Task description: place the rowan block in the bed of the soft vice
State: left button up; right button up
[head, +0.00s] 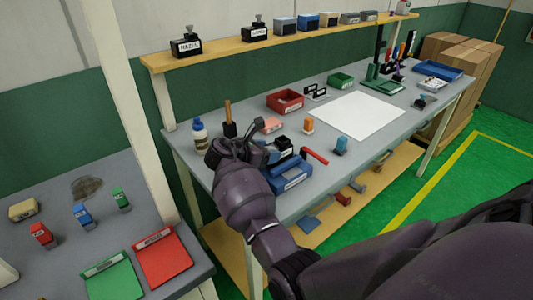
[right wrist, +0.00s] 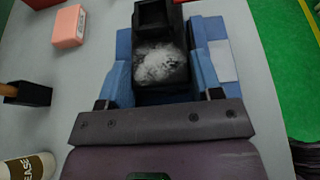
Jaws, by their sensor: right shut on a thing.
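My right gripper (head: 258,154) is over the near left part of the workbench. The right wrist view shows its two dark fingertips (right wrist: 160,97) on either side of a black block (right wrist: 158,88) with a pale mottled patch on top. I take this as the rowan block, shut in the gripper; no name is readable. Under and around it is a blue body (right wrist: 122,75) with a pale label, likely the soft vice; it also shows in the head view (head: 292,178). Whether the block touches the bed is hidden. My left gripper is out of view.
A red bar (head: 315,156) is beside the blue body. A bottle (head: 199,135), a wooden-handled tool (head: 228,115) and a pink block (head: 271,125) stand close by. The white sheet (head: 357,115) is clear. Named black blocks (head: 187,47) stand on the shelf.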

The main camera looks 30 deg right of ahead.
jog(key=shift+f, duration=0.25)
jog(key=o, duration=1)
jog(key=shift+a+r, duration=0.25)
jog(key=v, duration=0.7)
